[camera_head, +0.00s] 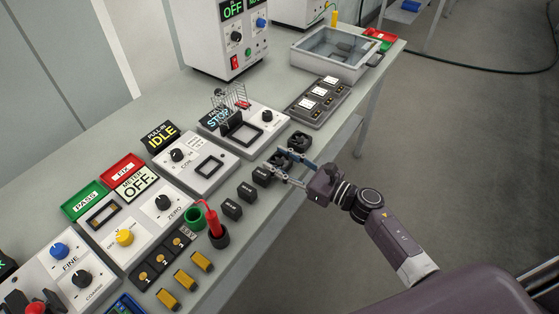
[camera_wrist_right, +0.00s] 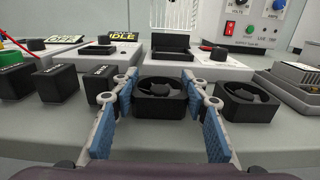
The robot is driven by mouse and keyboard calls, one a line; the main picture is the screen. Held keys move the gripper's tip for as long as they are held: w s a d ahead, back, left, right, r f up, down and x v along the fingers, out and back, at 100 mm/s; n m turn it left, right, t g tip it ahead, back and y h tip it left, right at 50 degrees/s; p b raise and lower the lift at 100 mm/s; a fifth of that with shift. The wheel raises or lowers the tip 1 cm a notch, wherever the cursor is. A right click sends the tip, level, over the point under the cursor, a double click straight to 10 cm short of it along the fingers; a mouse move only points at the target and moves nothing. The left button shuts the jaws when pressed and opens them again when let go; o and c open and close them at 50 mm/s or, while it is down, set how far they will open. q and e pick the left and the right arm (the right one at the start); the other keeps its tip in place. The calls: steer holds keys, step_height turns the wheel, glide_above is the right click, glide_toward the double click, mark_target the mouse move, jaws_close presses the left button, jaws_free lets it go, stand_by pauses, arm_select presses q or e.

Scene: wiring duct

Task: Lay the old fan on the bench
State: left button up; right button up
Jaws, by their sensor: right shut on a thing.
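My right gripper (camera_head: 284,166) is at the front edge of the bench, with its fingers around a black square fan (camera_wrist_right: 162,101). In the right wrist view the fan sits upright between the blue pads, at or just above the bench top; I cannot tell whether it touches. A second similar black fan (camera_head: 299,141) stands just beyond; it also shows in the right wrist view (camera_wrist_right: 250,104). No label shows which fan is old. The fan station (camera_head: 243,129) has its wire guard (camera_head: 231,97) raised and its square opening looks empty. My left gripper is not in view.
Several black blocks (camera_head: 232,210) line the bench (camera_head: 208,274) beside the gripper. A red probe (camera_head: 213,222) stands in a dark cup. A tray with white labels (camera_head: 318,101) and a grey bin (camera_head: 337,54) lie farther back. Little bare bench is free along the front edge.

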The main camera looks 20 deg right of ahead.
steer(key=shift+r, duration=0.1)
steer(key=shift+f+b, duration=0.25)
steer(key=shift+b, duration=0.05)
steer(key=o, duration=0.9)
steer(key=shift+r, duration=0.1)
steer(key=shift+s+d+r+p, duration=0.1)
steer(key=shift+r+p, duration=0.05)
steer(key=shift+p, duration=0.2)
steer(key=b+v, duration=0.3)
steer(key=v, duration=0.8)
steer(key=shift+s+d, duration=0.25)
steer(key=shift+s, duration=0.05)
